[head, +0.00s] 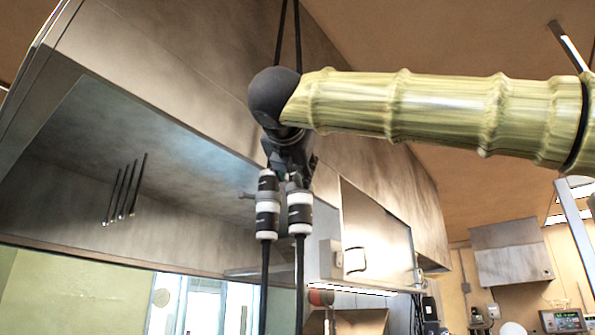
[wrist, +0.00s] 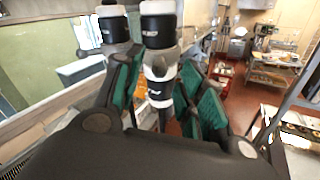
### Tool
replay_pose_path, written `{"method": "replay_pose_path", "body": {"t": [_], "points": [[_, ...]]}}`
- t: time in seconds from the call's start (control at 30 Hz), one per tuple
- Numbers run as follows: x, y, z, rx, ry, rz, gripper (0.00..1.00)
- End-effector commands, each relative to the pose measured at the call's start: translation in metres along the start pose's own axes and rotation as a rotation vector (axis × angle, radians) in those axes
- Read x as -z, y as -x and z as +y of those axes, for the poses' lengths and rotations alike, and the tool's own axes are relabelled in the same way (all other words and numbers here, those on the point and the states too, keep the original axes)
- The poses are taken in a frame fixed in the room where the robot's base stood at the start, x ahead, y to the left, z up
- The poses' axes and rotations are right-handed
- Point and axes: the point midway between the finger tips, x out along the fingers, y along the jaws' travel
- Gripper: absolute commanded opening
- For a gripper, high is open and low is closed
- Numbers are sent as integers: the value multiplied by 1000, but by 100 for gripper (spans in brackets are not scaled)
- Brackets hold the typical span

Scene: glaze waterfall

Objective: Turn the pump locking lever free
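Two black and white cylinders hang on dark cables in the head view, a left one (head: 267,205) and a right one (head: 299,205). A small grey peg (head: 246,196) sticks out to the left of the left cylinder. I cannot tell whether it is the pump locking lever. My gripper (head: 290,158) is dark and sits just above the cylinders. In the wrist view its green-padded fingers (wrist: 160,92) stand apart, with the lower end of one cylinder (wrist: 160,40) between them. I cannot tell whether they touch it. The other cylinder (wrist: 112,28) is to the left.
A metal hood (head: 150,120) fills the upper left of the head view, with several thin dark rods (head: 124,190) inside. A metal cabinet door (head: 377,235) stands behind on the right. The wrist view shows a red-brown floor (wrist: 245,90) and a metal shelf (wrist: 280,75).

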Motion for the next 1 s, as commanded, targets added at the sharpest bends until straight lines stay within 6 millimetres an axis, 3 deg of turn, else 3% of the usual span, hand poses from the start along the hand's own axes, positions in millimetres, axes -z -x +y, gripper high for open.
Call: {"method": "replay_pose_path", "body": {"t": [0.3, 0.77, 1.0], "points": [[-1, -39, 1, 0, 2, 1, 40], [1, -47, 0, 0, 2, -1, 40], [1, -47, 0, 0, 2, 0, 0]]}}
